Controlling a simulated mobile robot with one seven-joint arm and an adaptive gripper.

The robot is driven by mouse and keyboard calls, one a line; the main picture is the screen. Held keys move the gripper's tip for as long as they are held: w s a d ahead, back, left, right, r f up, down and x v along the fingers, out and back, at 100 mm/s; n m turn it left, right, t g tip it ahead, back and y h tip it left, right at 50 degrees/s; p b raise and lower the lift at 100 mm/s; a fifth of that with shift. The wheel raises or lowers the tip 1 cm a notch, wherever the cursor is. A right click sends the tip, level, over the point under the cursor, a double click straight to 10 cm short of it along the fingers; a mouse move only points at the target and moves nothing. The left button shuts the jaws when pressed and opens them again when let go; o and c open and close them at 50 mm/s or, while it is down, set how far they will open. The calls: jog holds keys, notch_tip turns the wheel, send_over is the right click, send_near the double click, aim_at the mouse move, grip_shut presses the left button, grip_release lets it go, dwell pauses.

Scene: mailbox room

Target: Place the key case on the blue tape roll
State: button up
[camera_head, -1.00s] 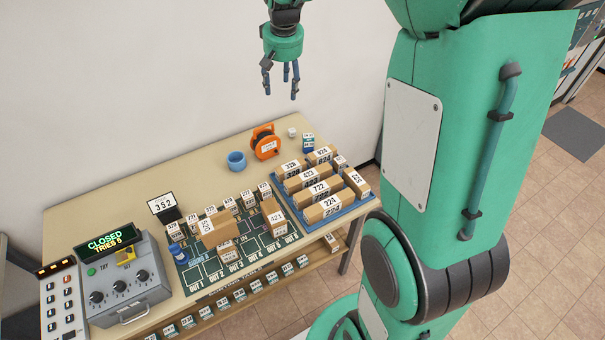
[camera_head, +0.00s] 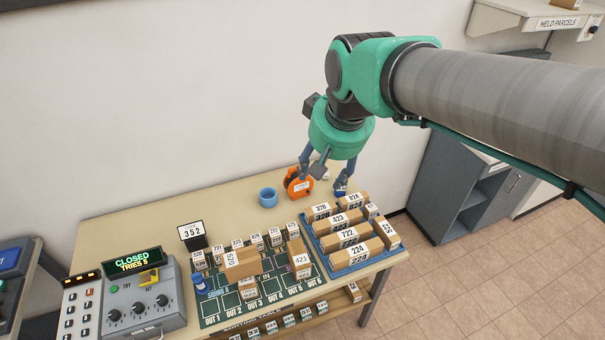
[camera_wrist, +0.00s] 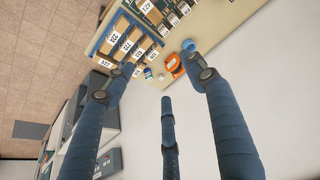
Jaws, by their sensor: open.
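The blue tape roll (camera_head: 268,197) lies on the table's back part, left of an orange reel-like item (camera_head: 298,183). In the wrist view the roll (camera_wrist: 188,45) is beside the orange item (camera_wrist: 174,65). A small blue-and-white item (camera_wrist: 148,73) and a small pale item (camera_wrist: 137,71) are close by. I cannot tell for certain which small item is the key case. My gripper (camera_head: 325,178) is open, pointing down over the back right of the table. Its fingers (camera_wrist: 155,88) are apart with nothing between them. They partly hide the small items in the head view.
A blue tray (camera_head: 345,268) of labelled boxes stands at the table's right. A dark sorting mat (camera_head: 222,307) with boxes is in the middle. A grey control box (camera_head: 140,305) reading CLOSED stands left. The back left tabletop (camera_head: 150,222) is clear.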

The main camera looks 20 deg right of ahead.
jog(key=s+a+f, duration=0.1)
jog(key=s, duration=0.5)
jog(key=s+a+f+t, duration=0.1)
jog(key=s+a+f, duration=0.1)
jog(key=s, duration=0.4)
jog(key=shift+n, duration=0.4)
jog(key=shift+s+f, duration=0.1)
notch_tip(320, 180, down, 11)
jog(key=b, duration=1.1)
jog(key=shift+f+b, duration=0.2)
jog(key=shift+b, duration=0.1)
